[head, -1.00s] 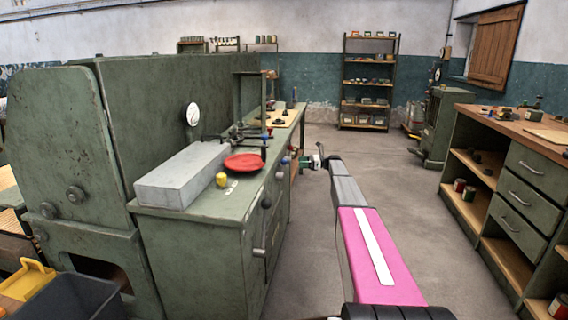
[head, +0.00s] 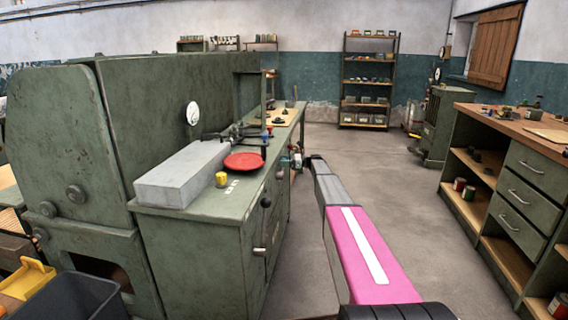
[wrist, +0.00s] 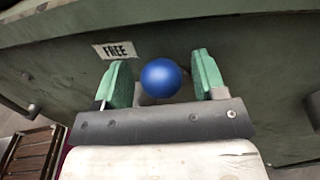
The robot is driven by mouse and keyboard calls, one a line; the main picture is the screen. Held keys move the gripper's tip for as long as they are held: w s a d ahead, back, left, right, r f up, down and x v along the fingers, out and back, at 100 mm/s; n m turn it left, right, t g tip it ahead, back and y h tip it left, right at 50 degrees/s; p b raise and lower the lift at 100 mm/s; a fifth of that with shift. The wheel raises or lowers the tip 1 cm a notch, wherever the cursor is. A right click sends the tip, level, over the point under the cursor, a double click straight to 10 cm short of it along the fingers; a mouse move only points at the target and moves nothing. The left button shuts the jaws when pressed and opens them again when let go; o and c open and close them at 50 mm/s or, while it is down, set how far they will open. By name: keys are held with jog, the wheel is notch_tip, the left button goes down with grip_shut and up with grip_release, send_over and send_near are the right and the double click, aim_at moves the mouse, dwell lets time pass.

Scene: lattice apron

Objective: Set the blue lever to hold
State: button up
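The blue lever's round knob (wrist: 161,78) sits between the two green fingers of my gripper (wrist: 160,72) in the wrist view. The fingers are open, with a gap on each side of the knob. The lever's shaft is hidden behind the knob. A white label reading FREE (wrist: 115,50) is on the green panel, left of the knob. No hold label shows in the wrist view. In the head view my gripper (head: 296,159) is at the right side of the green machine bench (head: 215,203), small and partly merged with the levers there.
A black-knobbed lever (head: 265,202) sticks out of the bench front, nearer than my gripper. A red dish (head: 244,162), a yellow knob (head: 221,179) and a grey block (head: 183,174) are on top. The aisle floor (head: 400,195) on the right is clear.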

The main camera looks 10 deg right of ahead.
grip_shut()
jog(key=shift+w+d+f, duration=0.1)
jog(key=shift+w+f, duration=0.1)
jog(key=shift+w, duration=0.05)
dwell(0.5)
jog(key=shift+w+d+f+m, duration=0.1)
jog(key=shift+w+f+m, duration=0.2)
jog(key=shift+m, duration=0.4)
jog(key=shift+w+d+f+m, duration=0.1)
jog(key=shift+w+f+m, duration=0.2)
jog(key=shift+m, duration=0.4)
notch_tip(320, 180, down, 8)
jog(key=w+m+t+y, duration=0.1)
jog(key=m+t, duration=0.2)
jog(key=m, duration=1)
jog(key=shift+d+m+y, duration=0.2)
jog(key=shift+m+y, duration=0.1)
jog(key=shift+s, duration=0.1)
